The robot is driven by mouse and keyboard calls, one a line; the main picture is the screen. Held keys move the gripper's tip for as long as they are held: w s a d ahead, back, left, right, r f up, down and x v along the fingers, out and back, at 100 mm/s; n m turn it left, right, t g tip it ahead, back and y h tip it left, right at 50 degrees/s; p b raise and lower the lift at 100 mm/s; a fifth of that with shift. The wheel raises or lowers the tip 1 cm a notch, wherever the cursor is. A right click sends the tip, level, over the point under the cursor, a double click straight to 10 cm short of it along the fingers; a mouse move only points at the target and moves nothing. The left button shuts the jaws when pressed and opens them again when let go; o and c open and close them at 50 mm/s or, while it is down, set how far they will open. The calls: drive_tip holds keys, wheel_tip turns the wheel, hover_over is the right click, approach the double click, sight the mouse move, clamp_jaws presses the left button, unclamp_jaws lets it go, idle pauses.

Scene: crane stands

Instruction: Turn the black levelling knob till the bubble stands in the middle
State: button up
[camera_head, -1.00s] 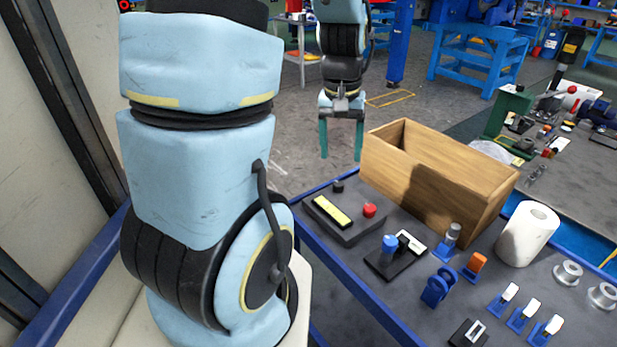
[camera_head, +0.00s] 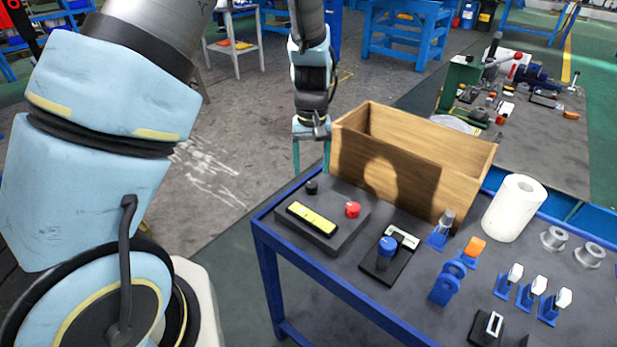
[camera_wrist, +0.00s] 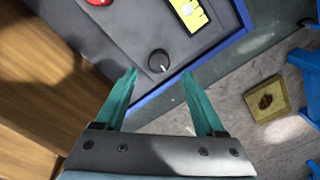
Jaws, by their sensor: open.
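The small black knob (camera_head: 311,187) stands on the far left corner of a dark grey levelling block (camera_head: 345,235). In the wrist view the knob (camera_wrist: 158,60) has a white mark on its edge and lies just beyond the fingertips, roughly midway between them. A yellow level vial (camera_head: 312,217) lies on the block; the wrist view shows part of the vial (camera_wrist: 190,12) with a pale spot, its end cut off, so I cannot tell if the bubble is centred. My gripper (camera_head: 311,166) is open and empty, fingers pointing down, close to the knob; its teal fingers also show in the wrist view (camera_wrist: 160,76).
A red knob (camera_head: 352,209) sits on the same block. A wooden box (camera_head: 410,180) stands close to the right of my gripper. A blue-capped part (camera_head: 387,246), blue holders and a white roll (camera_head: 514,208) stand further right. The blue table edge (camera_head: 262,214) runs beside the block.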

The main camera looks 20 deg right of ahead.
sight(312, 184)
drive_tip(key=shift+f+p, duration=0.4)
drive_tip(key=shift+f, duration=2.2)
clamp_jaws()
